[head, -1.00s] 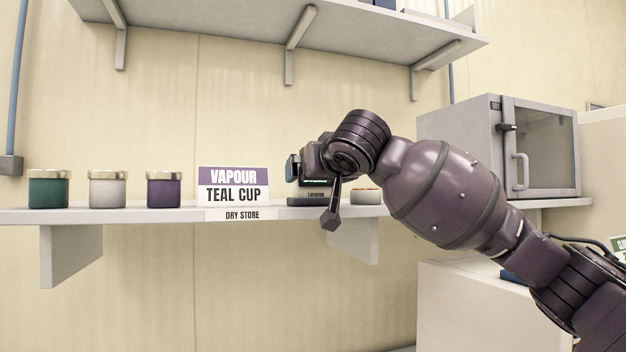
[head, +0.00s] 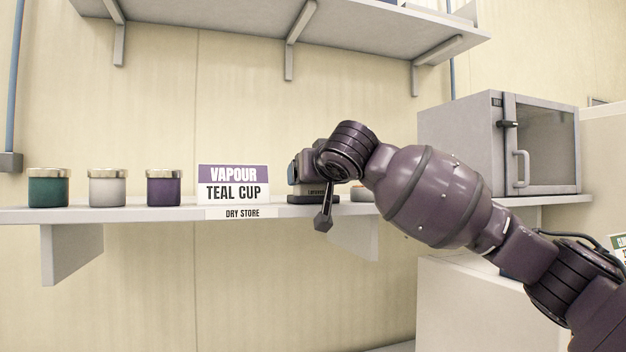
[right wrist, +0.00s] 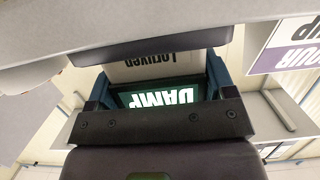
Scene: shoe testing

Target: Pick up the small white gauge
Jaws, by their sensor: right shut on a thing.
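The small gauge, with a pale body marked "Loruven" (right wrist: 160,64) and a dark screen with green-white letters "DAMP", is upside down in the right wrist view. In the head view its lower part (head: 317,193) shows beneath my right wrist, at the dark base on the shelf; the screen is hidden there. My right gripper (right wrist: 158,86) is shut on the gauge, with a blue finger on each side. In the head view the gripper (head: 298,170) is largely hidden behind my wrist. I cannot tell whether the gauge touches the shelf. My left gripper is out of view.
The shelf (head: 100,216) holds green, white and purple jars with gold lids at left, and a "VAPOUR TEAL CUP" sign (head: 233,185) left of the gauge. A small dish (head: 362,195) is just right of it. A grey cabinet (head: 470,150) stands further right.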

